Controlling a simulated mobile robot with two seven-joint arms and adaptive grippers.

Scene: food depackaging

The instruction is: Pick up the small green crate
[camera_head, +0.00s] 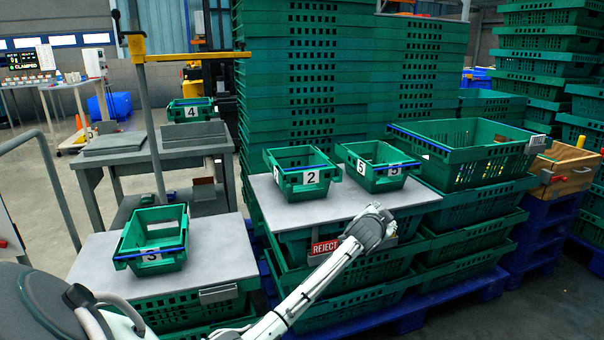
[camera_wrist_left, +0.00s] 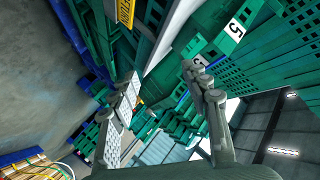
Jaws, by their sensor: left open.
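Several small green crates with blue rims and white number cards show in the head view. Crate 2 (camera_head: 302,163) and crate 5 (camera_head: 378,157) stand side by side on a grey tabletop. Crate 3 (camera_head: 153,226) stands on the left grey tabletop, and crate 4 (camera_head: 190,103) is further back. My left gripper (camera_head: 378,218) is at the front right edge of the middle tabletop, below and in front of crate 5, apart from it. In the left wrist view my left gripper (camera_wrist_left: 165,92) is open and empty, with number-5 cards beyond its fingers. My right gripper is not seen.
A large green crate (camera_head: 465,146) stands on a stack right of the middle tabletop (camera_head: 322,208). Tall green crate stacks (camera_head: 310,70) rise behind. A red REJECT sign (camera_head: 325,247) hangs at the table front. A grey post (camera_head: 150,130) stands at left.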

